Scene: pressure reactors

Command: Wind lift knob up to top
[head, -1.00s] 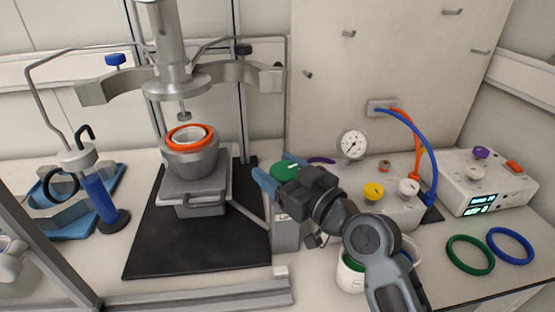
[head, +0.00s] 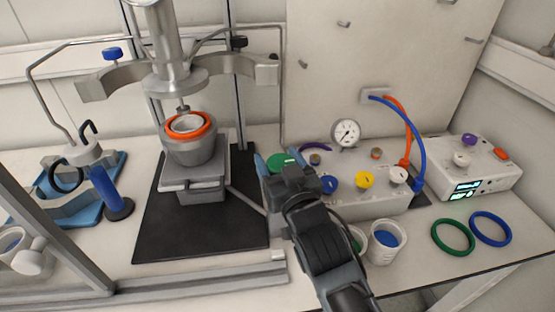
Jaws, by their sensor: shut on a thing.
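The lift knob is a green knob (head: 281,161) on top of a grey post to the right of the black mat. My gripper (head: 278,164) has its blue fingers on either side of the knob and is shut on it. The arm partly hides the knob and its post. The lift platform (head: 222,170) stands on the mat at the left and carries a metal vessel (head: 190,150) with an orange ring (head: 207,123) on its rim. The vessel sits just below the metal reactor head (head: 178,82), with the stirrer tip reaching toward its opening.
A box with blue, yellow and white knobs (head: 372,198) and a gauge (head: 345,133) stands right of my gripper. White cups (head: 386,241) stand close to my arm. Green (head: 453,237) and blue (head: 491,229) rings lie at the right. A blue cylinder (head: 108,190) stands at the left.

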